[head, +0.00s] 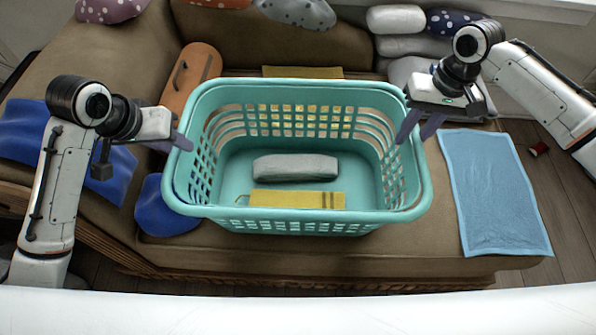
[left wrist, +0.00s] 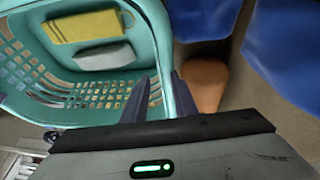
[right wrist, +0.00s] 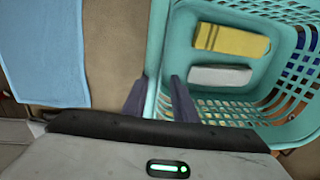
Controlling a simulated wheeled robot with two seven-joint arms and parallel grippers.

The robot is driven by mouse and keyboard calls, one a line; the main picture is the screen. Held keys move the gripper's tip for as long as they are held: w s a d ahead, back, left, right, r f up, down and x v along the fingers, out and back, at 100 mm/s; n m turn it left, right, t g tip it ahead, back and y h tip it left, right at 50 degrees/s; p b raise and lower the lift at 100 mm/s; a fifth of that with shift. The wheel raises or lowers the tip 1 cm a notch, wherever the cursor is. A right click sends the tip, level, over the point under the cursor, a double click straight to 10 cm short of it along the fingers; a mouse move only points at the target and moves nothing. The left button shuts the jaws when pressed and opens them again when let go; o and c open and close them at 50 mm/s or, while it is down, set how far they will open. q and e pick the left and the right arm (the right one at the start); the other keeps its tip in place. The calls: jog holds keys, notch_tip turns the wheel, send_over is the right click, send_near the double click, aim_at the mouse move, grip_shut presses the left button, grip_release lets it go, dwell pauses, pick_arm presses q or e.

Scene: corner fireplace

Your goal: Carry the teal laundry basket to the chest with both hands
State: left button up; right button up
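The teal laundry basket (head: 300,222) sits upright on the brown sofa seat. It holds a grey bundle (head: 295,167) and a yellow folded item (head: 297,199). My left gripper (head: 171,142) is at the basket's left rim, its fingers apart on either side of it; the rim also shows in the left wrist view (left wrist: 158,30). My right gripper (head: 420,124) is at the right rim, one finger inside and one outside; the right wrist view shows the rim between the fingers (right wrist: 157,75). Both look open, with no clear grip. I cannot make out a chest.
Pale pillows (head: 396,19) lie at the back right. Wooden floor (head: 560,215) shows at right.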

aim_at(198, 158)
jog(key=shift+f, duration=0.1)
